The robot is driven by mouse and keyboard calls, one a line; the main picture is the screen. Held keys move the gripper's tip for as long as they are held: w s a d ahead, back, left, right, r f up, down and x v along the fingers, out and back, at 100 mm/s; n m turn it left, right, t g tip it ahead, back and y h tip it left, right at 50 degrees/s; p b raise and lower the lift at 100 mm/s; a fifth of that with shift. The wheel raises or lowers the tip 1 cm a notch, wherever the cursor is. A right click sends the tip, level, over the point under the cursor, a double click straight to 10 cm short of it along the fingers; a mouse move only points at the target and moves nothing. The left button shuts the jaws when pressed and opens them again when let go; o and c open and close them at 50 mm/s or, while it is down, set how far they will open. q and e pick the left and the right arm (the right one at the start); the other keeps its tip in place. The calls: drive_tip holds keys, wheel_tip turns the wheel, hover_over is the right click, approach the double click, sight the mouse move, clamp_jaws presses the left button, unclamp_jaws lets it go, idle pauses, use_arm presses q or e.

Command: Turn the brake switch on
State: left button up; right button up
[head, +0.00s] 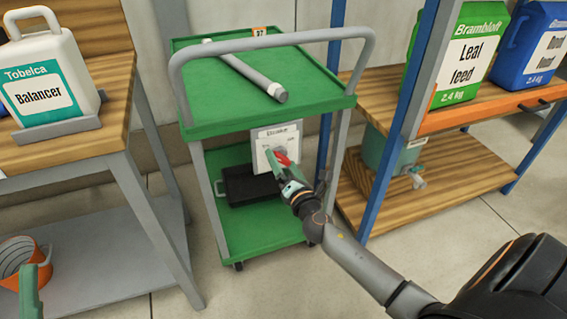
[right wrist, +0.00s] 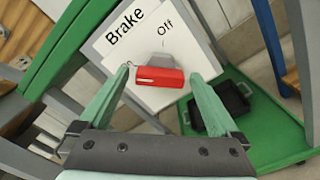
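The brake switch is a white plate (right wrist: 125,48) marked "Brake" and "Off", with a red handle (right wrist: 159,76) on a grey mount. In the head view the plate (head: 262,150) hangs below the top shelf of the green cart, and the red handle (head: 283,158) partly shows behind my right gripper (head: 279,166). In the right wrist view my right gripper (right wrist: 160,72) is open, its two green fingertips on either side of the handle with gaps. Contact cannot be told. A green finger of my left gripper (head: 29,290) shows at the lower left; its opening is unclear.
The green cart (head: 215,95) carries a grey rod (head: 245,76) on top and a black tray (head: 245,186) below. A wooden bench (head: 85,140) with a Balancer jug (head: 48,75) stands left. An orange pot (head: 22,258) sits lower left.

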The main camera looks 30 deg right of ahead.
drive_tip(key=shift+s+a, duration=0.15)
drive_tip(key=shift+s, duration=0.45)
drive_tip(key=v, duration=1.1)
drive_tip(key=shift+s+a, duration=0.1)
drive_tip(key=shift+s, duration=0.05)
